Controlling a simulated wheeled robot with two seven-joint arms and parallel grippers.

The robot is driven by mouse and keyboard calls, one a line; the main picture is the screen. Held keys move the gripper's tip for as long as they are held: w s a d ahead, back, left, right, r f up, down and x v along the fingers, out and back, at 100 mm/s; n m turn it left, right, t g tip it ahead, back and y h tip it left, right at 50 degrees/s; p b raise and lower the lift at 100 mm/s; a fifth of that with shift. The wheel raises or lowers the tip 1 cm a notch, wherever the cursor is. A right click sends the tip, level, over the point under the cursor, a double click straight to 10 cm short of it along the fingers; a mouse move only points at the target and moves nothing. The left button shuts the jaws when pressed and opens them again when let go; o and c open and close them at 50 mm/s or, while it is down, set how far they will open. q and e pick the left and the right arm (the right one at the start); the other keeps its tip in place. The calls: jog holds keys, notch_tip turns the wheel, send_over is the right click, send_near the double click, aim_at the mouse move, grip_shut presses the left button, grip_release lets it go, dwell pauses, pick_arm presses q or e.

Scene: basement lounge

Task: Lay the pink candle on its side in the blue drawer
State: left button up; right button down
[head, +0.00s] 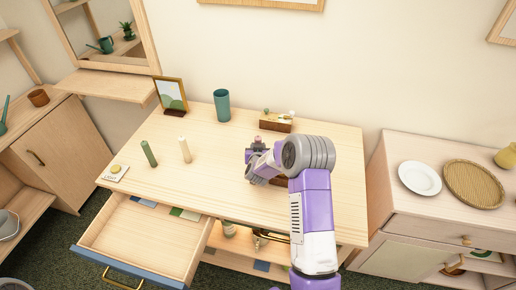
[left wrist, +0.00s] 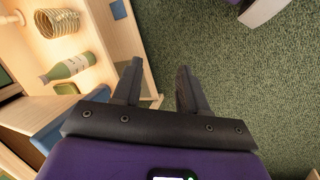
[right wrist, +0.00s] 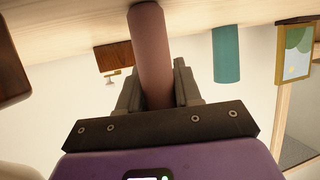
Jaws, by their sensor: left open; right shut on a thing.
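The pink candle (right wrist: 152,60) is between the fingers of my right gripper (right wrist: 157,85), which is shut on it. In the head view only its pink top (head: 257,139) shows above my right gripper (head: 257,158), over the right half of the table. It looks upright; I cannot tell whether its base touches the tabletop. The blue drawer (head: 125,268) is pulled out at the table's front left, with a bare wooden floor in front and flat items at its back. My left gripper (left wrist: 158,88) is open and empty above the green carpet, outside the head view.
A green candle (head: 148,153) and a cream candle (head: 184,150) stand on the table (head: 215,165) behind the drawer. A picture frame (head: 170,95), a teal cup (head: 222,105) and a wooden box (head: 276,123) line the back. The table's middle is clear.

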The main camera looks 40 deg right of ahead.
jog(key=c, duration=0.8)
grip_release()
jog(key=shift+f, duration=0.1)
jog(key=shift+r, duration=0.2)
jog(key=p+v, duration=0.1)
jog(key=v, duration=1.1)
jog(key=shift+f, duration=0.1)
jog(key=shift+p, duration=0.35)
